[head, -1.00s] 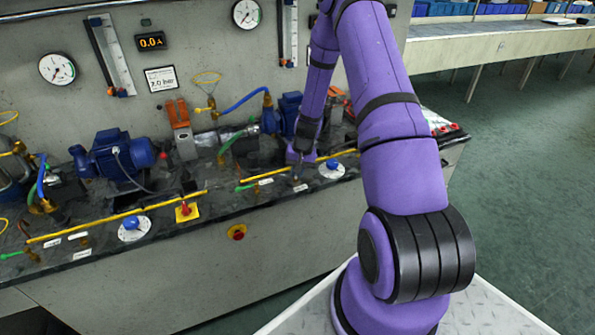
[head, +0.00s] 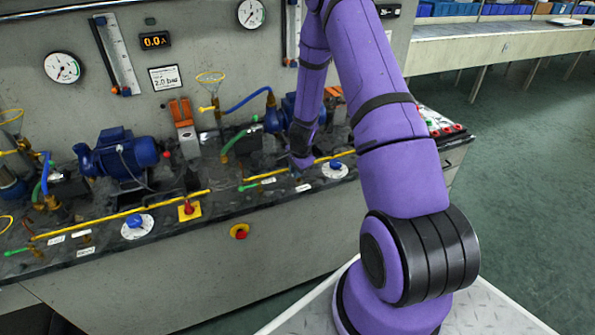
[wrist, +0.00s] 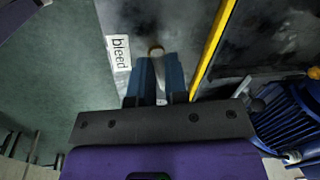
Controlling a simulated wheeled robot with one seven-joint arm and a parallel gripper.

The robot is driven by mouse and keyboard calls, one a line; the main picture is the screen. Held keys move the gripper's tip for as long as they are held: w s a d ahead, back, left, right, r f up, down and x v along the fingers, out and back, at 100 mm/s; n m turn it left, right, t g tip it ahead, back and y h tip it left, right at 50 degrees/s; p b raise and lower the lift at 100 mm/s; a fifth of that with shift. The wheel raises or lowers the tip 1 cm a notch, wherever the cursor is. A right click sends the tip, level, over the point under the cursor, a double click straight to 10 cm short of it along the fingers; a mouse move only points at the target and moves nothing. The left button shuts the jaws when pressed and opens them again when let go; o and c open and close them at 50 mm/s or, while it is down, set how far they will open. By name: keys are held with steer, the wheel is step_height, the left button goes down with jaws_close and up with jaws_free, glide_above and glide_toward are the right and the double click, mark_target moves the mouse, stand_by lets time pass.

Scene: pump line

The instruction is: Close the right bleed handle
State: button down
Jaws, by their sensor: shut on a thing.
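My gripper (wrist: 155,78) has blue fingers closed around a pale, narrow handle (wrist: 160,78) that shows between them in the wrist view. A small brass-coloured end (wrist: 155,50) shows just beyond the fingertips. A white "bleed" label (wrist: 119,53) lies on the bench edge to the left of the fingers. In the head view my gripper (head: 299,168) is low at the right end of the bench, close to a white label (head: 304,188). My purple arm hides part of this area, and I cannot make out the handle there.
A yellow pipe (wrist: 210,50) runs close to the right of the fingers. A blue finned motor (wrist: 290,115) stands further right. In the head view a blue knob on a white dial (head: 335,169) is right of the gripper; a red knob on a yellow plate (head: 187,210) is further left.

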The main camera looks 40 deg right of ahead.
steer(key=shift+w+m+h, duration=0.2)
steer(key=shift+m+h, duration=0.1)
steer(key=shift+m, duration=1.1)
steer(key=c, duration=1.1)
jaws_free()
steer(key=shift+c, duration=0.2)
steer(key=shift+r, duration=0.15)
step_height(320, 180, up, 10)
steer(key=s, duration=0.2)
steer(key=shift+a+r, duration=0.2)
steer(key=shift+a, duration=0.1)
